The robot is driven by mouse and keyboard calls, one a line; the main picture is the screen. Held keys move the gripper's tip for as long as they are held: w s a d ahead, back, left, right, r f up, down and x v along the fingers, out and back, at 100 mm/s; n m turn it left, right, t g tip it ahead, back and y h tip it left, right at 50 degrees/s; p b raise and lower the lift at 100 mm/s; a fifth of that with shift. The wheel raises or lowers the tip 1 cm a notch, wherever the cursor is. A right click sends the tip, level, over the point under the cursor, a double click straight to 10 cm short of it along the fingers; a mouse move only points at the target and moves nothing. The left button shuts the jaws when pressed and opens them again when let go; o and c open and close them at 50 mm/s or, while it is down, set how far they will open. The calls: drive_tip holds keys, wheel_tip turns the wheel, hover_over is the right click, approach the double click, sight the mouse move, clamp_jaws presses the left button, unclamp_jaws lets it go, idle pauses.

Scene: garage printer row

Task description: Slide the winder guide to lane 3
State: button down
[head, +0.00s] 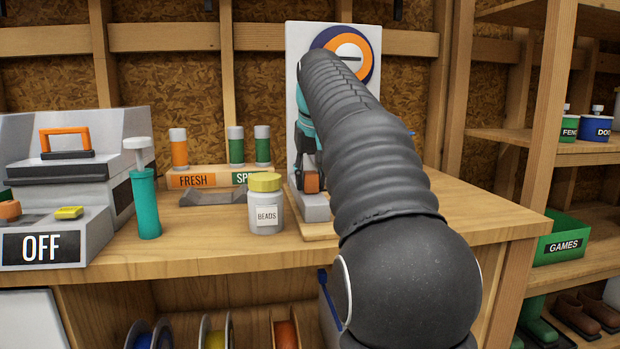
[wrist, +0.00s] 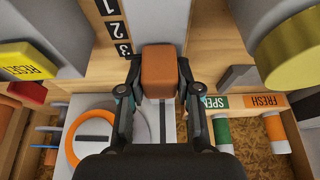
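The winder guide, an orange-brown block (wrist: 160,70), sits between the two dark fingers of my gripper (wrist: 160,88) in the wrist view. The fingers lie close against both its sides, and I see no clear gap. In the head view the guide (head: 311,182) shows low on the winder, partly hidden by my arm. Black lane tags run beside the guide's track in the wrist view: tag 2 (wrist: 116,30) and tag 3 (wrist: 124,50). The guide's near end is about level with tag 3. The winder's back panel (head: 297,60) carries an orange and purple spool (head: 368,62).
A beads jar (head: 266,205) with a yellow lid stands left of the winder. A teal pump bottle (head: 147,205) and the OFF machine (head: 45,235) are farther left. A FRESH rack (head: 195,180) stands behind. A yellow reset button (wrist: 25,60) shows in the wrist view.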

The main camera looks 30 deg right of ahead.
sight(307, 171)
drive_tip(key=shift+w, duration=0.1)
drive_tip(key=shift+w+d+r+p, duration=0.15)
drive_tip(key=shift+w+p, duration=0.1)
drive_tip(key=shift+p, duration=0.2)
drive_tip(key=w+p, duration=0.2)
drive_tip(key=shift+w+d+p, duration=0.3)
drive_tip(key=shift+p, duration=0.05)
drive_tip(key=shift+w+d, duration=0.1)
drive_tip(key=shift+w, duration=0.1)
drive_tip(key=c, duration=0.8)
unclamp_jaws()
drive_tip(key=shift+w, duration=0.15)
drive_tip(key=v, duration=1.1)
drive_tip(key=shift+r, duration=0.35)
